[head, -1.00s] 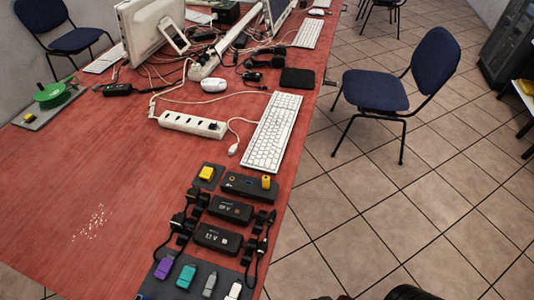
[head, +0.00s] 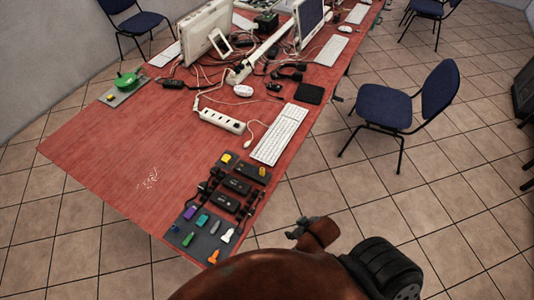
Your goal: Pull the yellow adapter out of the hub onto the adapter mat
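A larger grey mat (head: 188,246) at the table's near corner holds purple, teal, grey, white, green and orange adapters. My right gripper (head: 296,229) is off the table's right side, over the floor, to the lower right of the hub and apart from it. It is too small to tell whether its fingers are open. My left gripper is out of view.
Two black boxes with cables (head: 223,201) lie between hub and grey mat. A white keyboard (head: 279,134) and power strip (head: 221,121) are behind. The table's left half is mostly clear. A blue chair (head: 383,107) stands right of the table.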

